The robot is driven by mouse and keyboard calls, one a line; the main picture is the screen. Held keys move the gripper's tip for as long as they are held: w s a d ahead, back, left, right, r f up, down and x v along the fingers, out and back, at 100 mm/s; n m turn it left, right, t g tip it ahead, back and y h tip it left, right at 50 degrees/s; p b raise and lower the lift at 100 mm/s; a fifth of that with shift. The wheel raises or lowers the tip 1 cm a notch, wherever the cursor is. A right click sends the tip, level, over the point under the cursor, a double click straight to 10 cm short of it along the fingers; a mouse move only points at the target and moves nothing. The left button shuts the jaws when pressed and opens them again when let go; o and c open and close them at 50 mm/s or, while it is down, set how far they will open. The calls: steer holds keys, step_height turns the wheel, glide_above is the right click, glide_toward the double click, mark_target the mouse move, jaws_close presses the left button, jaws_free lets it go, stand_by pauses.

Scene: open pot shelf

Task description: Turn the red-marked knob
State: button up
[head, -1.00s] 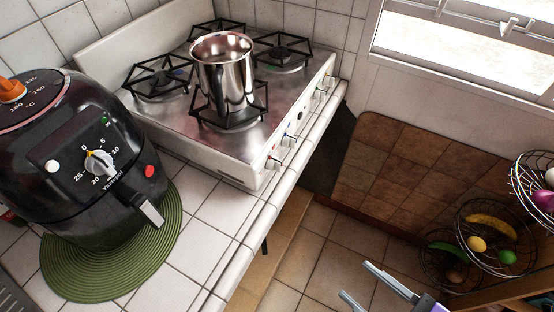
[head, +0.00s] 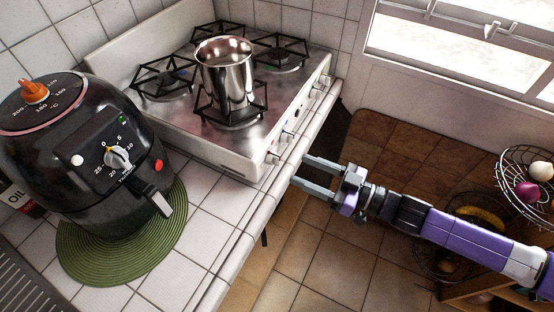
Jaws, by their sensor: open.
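The stove (head: 245,155) has a row of small light knobs along its front panel. The nearest knob (head: 271,157) shows a small reddish mark, though it is too small to make out its turn. Another knob (head: 287,136) sits just beyond it, and two more are farther along the panel. My gripper (head: 301,170) is open and empty, its two fingers pointing left toward the nearest knob. The fingertips look apart from the knob, to its right near the counter edge.
A steel pot (head: 226,75) stands on a front burner. A black air fryer (head: 75,150) sits on a green mat (head: 120,262) at the left. Wire fruit baskets (head: 528,180) hang at the right. The floor (head: 300,245) before the counter is clear.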

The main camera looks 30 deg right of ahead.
mark_target(274, 159)
steer(key=shift+p+x, duration=0.75)
steer(key=shift+x, duration=2.85)
